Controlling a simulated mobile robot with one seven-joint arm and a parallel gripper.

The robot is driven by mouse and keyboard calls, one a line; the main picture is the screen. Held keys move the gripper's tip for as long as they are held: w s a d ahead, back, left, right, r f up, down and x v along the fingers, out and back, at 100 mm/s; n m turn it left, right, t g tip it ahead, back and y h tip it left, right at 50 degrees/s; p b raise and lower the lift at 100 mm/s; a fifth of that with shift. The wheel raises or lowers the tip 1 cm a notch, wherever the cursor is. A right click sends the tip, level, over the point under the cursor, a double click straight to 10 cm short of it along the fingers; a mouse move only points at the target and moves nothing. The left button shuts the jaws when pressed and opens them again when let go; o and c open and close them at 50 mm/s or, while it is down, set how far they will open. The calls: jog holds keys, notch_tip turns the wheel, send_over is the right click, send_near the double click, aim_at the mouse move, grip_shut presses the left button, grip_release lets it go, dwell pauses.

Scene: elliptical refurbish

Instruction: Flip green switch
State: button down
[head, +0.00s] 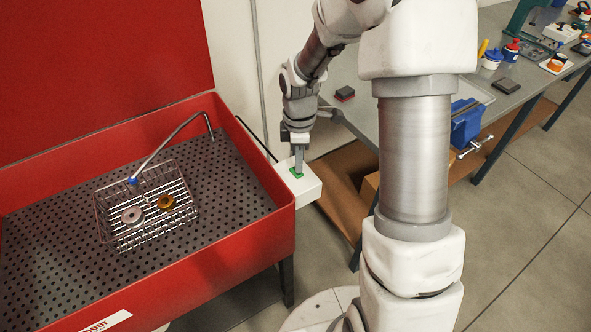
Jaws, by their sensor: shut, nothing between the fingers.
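The green switch (296,173) sits on top of a white box (309,188) at the right side of the red wash basin. My gripper (298,172) points down at the switch from above. Its fingers are shut with nothing between them. The fingertips overlap the green switch in the picture and look at or very near it; I cannot tell whether they touch. The fingers hide part of the switch, and its position cannot be made out.
The red basin (250,229) holds a wire basket (107,226) with small metal parts and has a bent spout (168,143). A grey workbench (352,118) with a blue vise (466,124) stands to the right. A wooden shelf (343,205) lies below it.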

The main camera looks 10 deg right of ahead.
jog(key=shift+f+b, duration=0.7)
jog(key=shift+f, duration=0.3)
dwell(0.6)
notch_tip(320, 180, up, 7)
jog(key=p, duration=0.5)
jog(key=shift+p, duration=0.35)
dwell(0.4)
jog(key=s+r+m+t, duration=0.2)
jog(key=s+r+m, duration=0.2)
jog(key=r, duration=0.4)
jog(key=s+r+m+t, duration=0.1)
jog(key=s+r+m, duration=0.35)
jog(key=r, duration=0.35)
jog(key=s+r+m+t, duration=0.2)
jog(key=s+r+m, duration=0.4)
jog(key=s, duration=0.6)
jog(key=shift+m+t, duration=0.3)
jog(key=shift+m, duration=0.25)
